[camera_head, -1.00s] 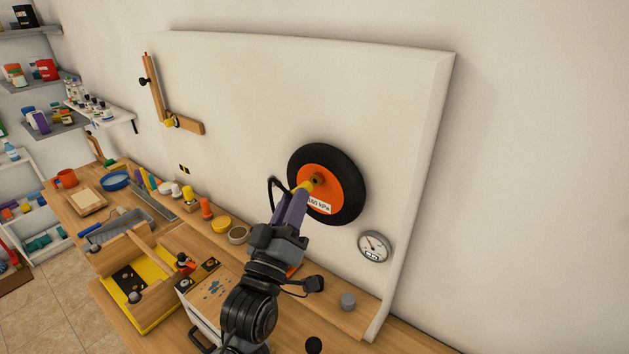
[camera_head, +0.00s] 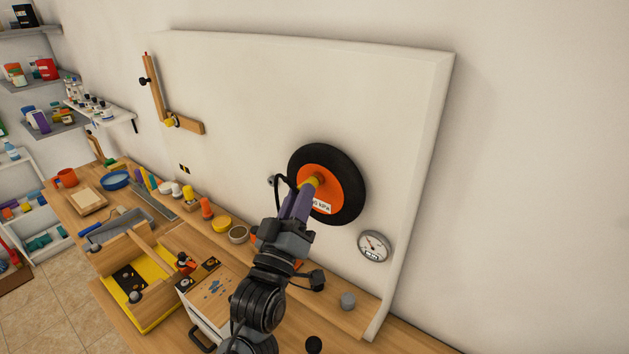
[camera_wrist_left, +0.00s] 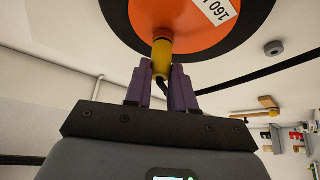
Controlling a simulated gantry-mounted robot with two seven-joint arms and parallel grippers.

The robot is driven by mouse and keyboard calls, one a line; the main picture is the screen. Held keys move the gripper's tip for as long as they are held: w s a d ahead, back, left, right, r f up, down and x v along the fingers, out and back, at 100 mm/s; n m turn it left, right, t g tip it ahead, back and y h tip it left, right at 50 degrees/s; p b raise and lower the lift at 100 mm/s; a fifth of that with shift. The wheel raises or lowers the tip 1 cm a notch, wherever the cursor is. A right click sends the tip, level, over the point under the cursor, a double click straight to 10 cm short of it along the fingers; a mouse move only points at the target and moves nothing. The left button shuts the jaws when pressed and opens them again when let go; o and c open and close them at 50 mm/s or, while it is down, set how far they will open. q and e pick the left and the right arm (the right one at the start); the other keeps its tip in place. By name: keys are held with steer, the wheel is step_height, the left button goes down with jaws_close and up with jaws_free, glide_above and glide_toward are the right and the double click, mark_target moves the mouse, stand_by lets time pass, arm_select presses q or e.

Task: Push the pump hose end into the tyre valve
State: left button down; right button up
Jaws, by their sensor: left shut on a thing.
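The tyre (camera_head: 354,185) is a black ring around an orange hub (camera_head: 323,197) on the upright white board. A label reading 160 kPa shows on the hub. My left gripper (camera_head: 298,201) has its purple fingers shut on the yellow pump hose end (camera_head: 312,184), just in front of the hub. In the left wrist view the hose end (camera_wrist_left: 162,55) sticks out between the fingers (camera_wrist_left: 160,82), its tip at the hub (camera_wrist_left: 175,22). The valve is largely hidden behind the hose end. I cannot tell how deep the tip sits. My right gripper is not in view.
A round gauge (camera_head: 374,246) is on the board below right of the tyre. A grey knob (camera_head: 347,301) stands on the ledge below.

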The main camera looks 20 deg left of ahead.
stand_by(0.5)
arm_select(q)
steer(key=c, duration=1.2)
jaws_free()
steer(key=o, duration=0.3)
steer(key=shift+o, duration=0.2)
